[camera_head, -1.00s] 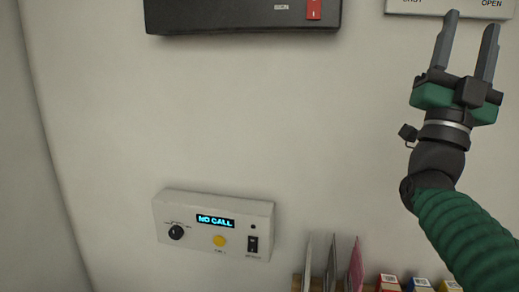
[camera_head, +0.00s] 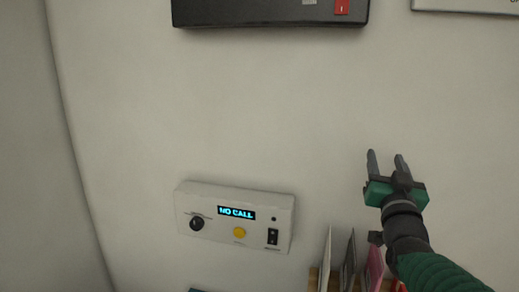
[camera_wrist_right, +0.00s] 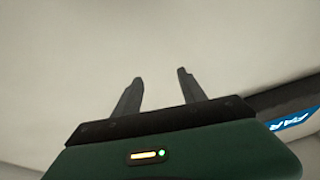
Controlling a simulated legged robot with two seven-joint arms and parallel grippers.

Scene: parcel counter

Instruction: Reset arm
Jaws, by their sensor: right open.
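My right gripper (camera_head: 387,164) is open and empty in the head view, in front of the bare wall at right of centre. Its two fingers point up, and the green-sleeved arm comes in from the lower right corner. In the right wrist view the two dark fingers (camera_wrist_right: 158,92) stand apart with only pale wall between them. My left gripper is not in view.
A white call panel (camera_head: 258,207) reading "NO CALL" is on the wall left of the gripper. A black box (camera_head: 270,12) with a red switch is above. Upright folders (camera_head: 348,265) stand below the gripper. The wall between is clear.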

